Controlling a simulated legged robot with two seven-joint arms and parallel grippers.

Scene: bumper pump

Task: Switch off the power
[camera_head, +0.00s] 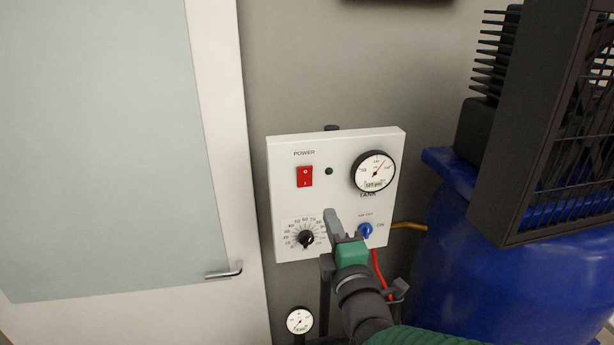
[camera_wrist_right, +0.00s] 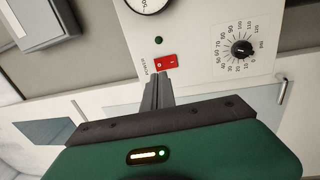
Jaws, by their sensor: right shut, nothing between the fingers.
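The red POWER rocker switch (camera_head: 305,177) sits at the upper left of the white control panel (camera_head: 285,212). It also shows in the right wrist view (camera_wrist_right: 166,62). A small dark green indicator lamp (camera_head: 329,171) is to its right. My right gripper (camera_head: 332,217) is shut and empty in front of the panel. In the head view its tips appear below and right of the switch, beside the black dial. In the right wrist view the fingertips (camera_wrist_right: 158,79) point at the switch and appear close to its edge; the exact gap cannot be told. My left gripper is not in view.
The panel also has a black dial (camera_head: 306,239), a tank gauge (camera_head: 374,172) and a blue knob (camera_head: 366,230). A blue tank (camera_head: 480,265) with a black guard (camera_head: 530,130) stands at the right. A door (camera_head: 110,150) is at the left.

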